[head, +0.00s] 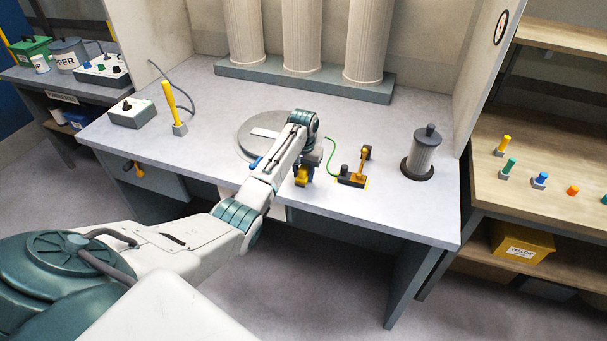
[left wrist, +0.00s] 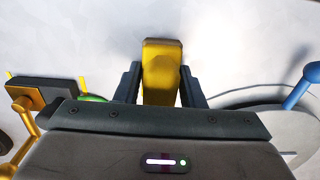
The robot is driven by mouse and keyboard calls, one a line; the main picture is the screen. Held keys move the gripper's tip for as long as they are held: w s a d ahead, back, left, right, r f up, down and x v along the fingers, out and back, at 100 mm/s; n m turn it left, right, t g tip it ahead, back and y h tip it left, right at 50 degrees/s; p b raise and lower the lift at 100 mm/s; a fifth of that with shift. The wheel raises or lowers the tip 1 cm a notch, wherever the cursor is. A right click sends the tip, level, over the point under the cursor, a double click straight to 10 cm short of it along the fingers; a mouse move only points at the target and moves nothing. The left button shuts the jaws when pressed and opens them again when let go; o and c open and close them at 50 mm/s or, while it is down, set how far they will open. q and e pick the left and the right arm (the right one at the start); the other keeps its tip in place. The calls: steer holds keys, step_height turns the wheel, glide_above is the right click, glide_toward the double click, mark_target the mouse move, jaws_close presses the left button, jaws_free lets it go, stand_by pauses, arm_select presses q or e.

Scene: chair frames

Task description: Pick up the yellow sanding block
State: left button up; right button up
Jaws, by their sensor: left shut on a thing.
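The yellow sanding block (head: 301,176) shows at the end of my left arm in the head view, above the grey table near its front edge. In the left wrist view the yellow block (left wrist: 161,72) sits between the two dark fingers. My left gripper (left wrist: 161,85) is shut on it. The gripper partly hides the block in the head view. I cannot tell exactly how far it is above the table. My right gripper is in neither view.
The grey table (head: 390,215) has a round plate (head: 247,133), a small dark-based yellow device (head: 352,178) right of the gripper, and a grey cylinder (head: 422,155). A switch box (head: 133,113) and a yellow lever (head: 172,105) stand left. Columns (head: 302,35) stand behind.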

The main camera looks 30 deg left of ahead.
arm_select(q)
steer(key=shift+r, duration=0.35)
steer(key=shift+s+a+r+b, duration=0.1)
steer(key=shift+s+r+b, duration=0.1)
steer(key=shift+r+b, duration=0.3)
steer(key=shift+s+r+b, duration=0.15)
steer(key=shift+r+b, duration=0.1)
steer(key=shift+r, duration=0.35)
steer(key=s+r, duration=0.1)
steer(key=s, duration=1.4)
steer(key=shift+s+a+r+b, duration=0.15)
steer(key=shift+s+r+b, duration=0.05)
steer(key=shift+r+b, duration=0.15)
steer(key=shift+o, duration=1.1)
steer(key=shift+c, duration=0.4)
